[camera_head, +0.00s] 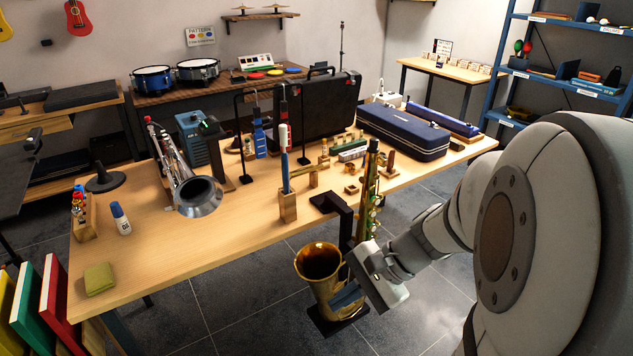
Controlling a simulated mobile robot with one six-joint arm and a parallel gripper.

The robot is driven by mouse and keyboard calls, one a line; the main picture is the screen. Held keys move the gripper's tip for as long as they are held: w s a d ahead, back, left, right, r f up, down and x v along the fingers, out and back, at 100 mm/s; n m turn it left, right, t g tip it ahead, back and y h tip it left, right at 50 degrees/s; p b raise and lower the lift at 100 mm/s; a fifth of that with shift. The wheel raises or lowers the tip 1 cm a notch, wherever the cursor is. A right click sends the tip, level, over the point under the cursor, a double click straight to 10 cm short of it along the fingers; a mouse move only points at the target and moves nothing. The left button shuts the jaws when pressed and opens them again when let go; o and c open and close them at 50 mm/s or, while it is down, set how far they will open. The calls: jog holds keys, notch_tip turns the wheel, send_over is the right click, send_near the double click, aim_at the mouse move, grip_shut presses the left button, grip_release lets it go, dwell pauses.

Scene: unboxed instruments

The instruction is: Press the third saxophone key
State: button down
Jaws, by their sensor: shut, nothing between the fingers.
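A gold saxophone (318,274) stands upright on a dark stand at the near edge of the table. Its wide bell faces up at the lower left of the body, and its slim body tube (371,183) with several keys rises to the right. My gripper (344,297) is at the lower part of the saxophone, next to the bell. It is shut and holds nothing. My arm comes in from the right and hides part of the lower body and some keys. I cannot tell which key is the third, or whether my fingers touch one.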

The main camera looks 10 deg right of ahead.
aim_at(375, 229)
jog(key=w+d+f+m+t+b, duration=0.3)
jog(key=d+m+t, duration=0.2)
jog(key=d+m, duration=0.1)
jog(key=w+d+f+m+t+h+b, duration=0.1)
jog(key=w+d+f+m+t+b, duration=0.1)
jog(key=d+m+t, duration=0.3)
jog(key=w+d+f+m+t+h+b, duration=0.1)
jog(key=w+d+f+m+t+b, duration=0.2)
jog(key=d+m, duration=0.5)
jog(key=w+d+f+t, duration=0.1)
jog(key=d+t, duration=0.1)
jog(key=d, duration=0.1)
jog(key=shift+w+d+f+m+t+b, duration=0.15)
jog(key=shift+d+m+t+b, duration=0.15)
jog(key=shift+d+m+b, duration=0.1)
jog(key=shift+w+a, duration=0.1)
jog(key=b+x, duration=0.2)
jog(key=x, duration=1.2)
jog(key=shift+f, duration=0.15)
